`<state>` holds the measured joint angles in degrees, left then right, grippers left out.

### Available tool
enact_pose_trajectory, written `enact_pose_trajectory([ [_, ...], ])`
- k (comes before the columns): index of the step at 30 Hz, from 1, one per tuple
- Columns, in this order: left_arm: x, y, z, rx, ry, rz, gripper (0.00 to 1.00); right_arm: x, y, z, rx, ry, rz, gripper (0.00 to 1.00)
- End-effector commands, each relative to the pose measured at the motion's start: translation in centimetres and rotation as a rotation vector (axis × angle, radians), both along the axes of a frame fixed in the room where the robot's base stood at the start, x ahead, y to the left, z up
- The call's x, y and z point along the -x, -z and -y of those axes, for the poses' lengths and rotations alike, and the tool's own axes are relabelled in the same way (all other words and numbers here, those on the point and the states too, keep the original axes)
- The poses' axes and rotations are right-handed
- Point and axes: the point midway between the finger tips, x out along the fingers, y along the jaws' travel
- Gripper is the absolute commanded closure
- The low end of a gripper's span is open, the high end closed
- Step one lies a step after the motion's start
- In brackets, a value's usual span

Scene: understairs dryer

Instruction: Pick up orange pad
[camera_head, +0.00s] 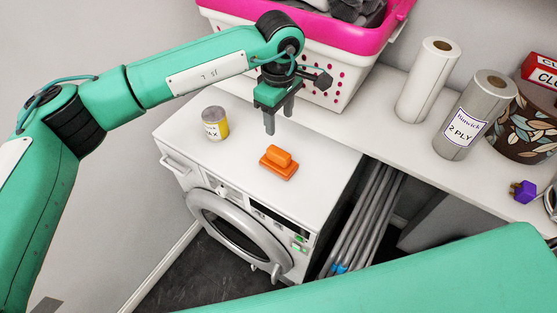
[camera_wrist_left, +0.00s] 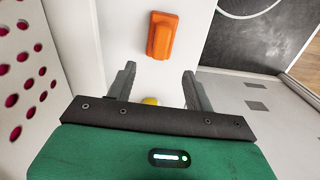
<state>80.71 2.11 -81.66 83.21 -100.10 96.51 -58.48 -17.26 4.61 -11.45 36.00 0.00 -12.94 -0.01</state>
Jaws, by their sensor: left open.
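The orange pad (camera_head: 279,161) lies on the white dryer top, near its front edge. It has a flat base with a raised block on it. My left gripper (camera_head: 278,121) is open and empty above the dryer, behind the pad and apart from it. In the left wrist view, the pad (camera_wrist_left: 162,36) shows whole beyond the open fingers of my left gripper (camera_wrist_left: 157,84). My right gripper is not in view; a green arm part of mine crosses the lower right of the head view.
A tin (camera_head: 215,124) stands on the dryer (camera_head: 190,135) left of the pad. A pink-and-white basket (camera_head: 320,62) stands behind the gripper. Paper rolls (camera_head: 428,80) and a patterned pot (camera_head: 525,125) stand on the shelf at right. The dryer top around the pad is clear.

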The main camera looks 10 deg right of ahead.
Motion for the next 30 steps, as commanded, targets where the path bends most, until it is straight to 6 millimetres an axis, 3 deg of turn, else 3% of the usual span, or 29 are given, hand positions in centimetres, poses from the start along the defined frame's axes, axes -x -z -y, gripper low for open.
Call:
enact_pose_trajectory([
  [5, 0.0, 3.0, -0.2, -0.008, 0.0, 0.0, 0.47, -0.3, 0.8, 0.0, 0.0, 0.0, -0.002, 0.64],
  [10, 0.0, 6.3, -0.1, -0.007, 0.001, 0.0, 0.47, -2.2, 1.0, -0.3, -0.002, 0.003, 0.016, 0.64],
  [16, 0.0, 8.3, -0.1, -0.005, 0.001, 0.001, 0.47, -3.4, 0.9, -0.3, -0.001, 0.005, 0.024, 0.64],
  [22, 0.1, 9.4, -0.1, -0.005, 0.0, 0.0, 0.47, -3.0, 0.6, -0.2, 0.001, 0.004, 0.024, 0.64],
  [30, 0.2, 13.4, -0.2, -0.004, 0.0, -0.001, 0.47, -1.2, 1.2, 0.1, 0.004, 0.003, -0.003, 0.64],
])
